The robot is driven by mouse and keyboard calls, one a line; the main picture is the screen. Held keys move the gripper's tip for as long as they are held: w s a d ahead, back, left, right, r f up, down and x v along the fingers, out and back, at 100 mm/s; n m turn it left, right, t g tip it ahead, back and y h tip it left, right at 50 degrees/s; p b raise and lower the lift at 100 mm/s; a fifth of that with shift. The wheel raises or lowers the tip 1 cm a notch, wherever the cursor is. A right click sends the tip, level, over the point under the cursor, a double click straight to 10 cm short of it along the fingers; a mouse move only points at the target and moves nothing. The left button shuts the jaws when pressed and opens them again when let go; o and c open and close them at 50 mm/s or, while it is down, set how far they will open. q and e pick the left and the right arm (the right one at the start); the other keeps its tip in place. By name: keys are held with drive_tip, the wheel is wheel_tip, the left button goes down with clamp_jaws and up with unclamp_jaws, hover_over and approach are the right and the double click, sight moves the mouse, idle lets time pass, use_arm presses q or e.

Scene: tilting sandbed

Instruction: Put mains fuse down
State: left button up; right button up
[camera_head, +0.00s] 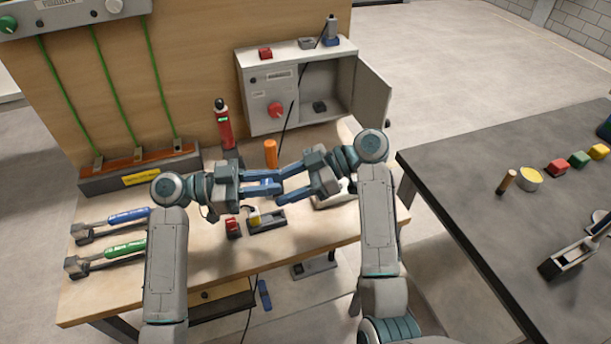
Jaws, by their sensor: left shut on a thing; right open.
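My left gripper (280,187) is above the middle of the wooden workbench (205,265), its blue fingers pointing right. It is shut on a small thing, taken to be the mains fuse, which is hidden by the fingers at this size. My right gripper (291,185) is open, with its fingers pointing left close to the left gripper's tips; I cannot tell whether they touch. Below them, a small yellow-and-white piece (254,216) is at a dark holder (270,224) on the bench. A red block (233,227) is just left of the holder.
A grey cabinet (262,94) with a red knob and open door stands at the back right. A red tester (224,126) and an orange cylinder (270,153) are behind the grippers. Blue- and green-handled tools (127,216) lie left. A dark table (455,195) is right.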

drive_tip(key=shift+s+a+f, duration=0.1)
drive_tip(key=shift+a+f, duration=0.1)
drive_tip(key=shift+a, duration=0.35)
drive_tip(key=c, duration=1.1)
use_arm(q)
drive_tip(key=o, duration=1.1)
